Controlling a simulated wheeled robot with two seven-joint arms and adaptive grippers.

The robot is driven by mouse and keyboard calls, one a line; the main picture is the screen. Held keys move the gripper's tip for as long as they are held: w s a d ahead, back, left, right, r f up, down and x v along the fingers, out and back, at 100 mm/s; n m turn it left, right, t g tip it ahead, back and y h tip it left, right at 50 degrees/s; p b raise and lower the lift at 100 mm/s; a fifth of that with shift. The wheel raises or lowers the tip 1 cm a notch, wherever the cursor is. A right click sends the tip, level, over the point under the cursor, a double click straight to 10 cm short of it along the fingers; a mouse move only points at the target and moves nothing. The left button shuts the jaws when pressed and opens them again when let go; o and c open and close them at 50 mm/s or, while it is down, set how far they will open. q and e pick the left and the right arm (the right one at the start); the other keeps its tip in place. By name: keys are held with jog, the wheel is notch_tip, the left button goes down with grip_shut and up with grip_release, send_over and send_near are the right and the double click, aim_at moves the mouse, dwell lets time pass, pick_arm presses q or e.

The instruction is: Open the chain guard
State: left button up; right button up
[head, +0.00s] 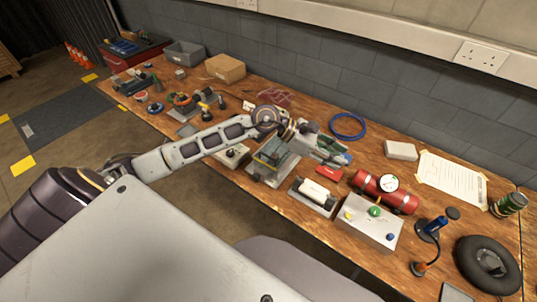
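A small machine (272,163) stands on the workbench near the middle, on a grey base. It has a greenish, see-through-looking cover with a yellow edge, which may be the chain guard (270,153). The cover appears to be down over the machine, but its exact position is too small to tell. My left arm reaches in from the left, and my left gripper (291,134) is just behind and above the machine. The fingers are small and blend with the grey-green parts behind, so I cannot tell whether they touch the guard. My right gripper is not in view.
The wooden workbench (235,187) is crowded. A white roll on a grey stand (314,195), a grey box with coloured knobs (369,222) and a red cylinder with a gauge (385,192) stand to the right. A cardboard box (225,68) stands at the back left.

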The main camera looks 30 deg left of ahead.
pick_arm(q)
jog(key=a+f+m+g+y, duration=0.1)
jog(key=a+f+m+y, duration=0.1)
jog(key=a+f+y, duration=0.35)
jog(key=m+g+y, duration=0.1)
jog(key=m+y, duration=0.1)
jog(key=y, duration=0.5)
send_over(269, 157)
jog(key=s, duration=0.3)
jog(key=shift+a+r+h, duration=0.15)
jog(key=shift+a+h, duration=0.05)
jog(key=shift+h, duration=0.05)
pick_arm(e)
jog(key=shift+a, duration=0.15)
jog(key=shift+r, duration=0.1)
pick_arm(q)
jog(key=w+f, duration=0.1)
jog(key=f, duration=0.3)
jog(key=f+p, duration=0.1)
jog(key=f, duration=0.4)
jog(key=w+f+p, duration=0.1)
jog(key=f, duration=0.3)
jog(key=shift+w+d+f, duration=0.2)
jog(key=shift+w+f, duration=0.1)
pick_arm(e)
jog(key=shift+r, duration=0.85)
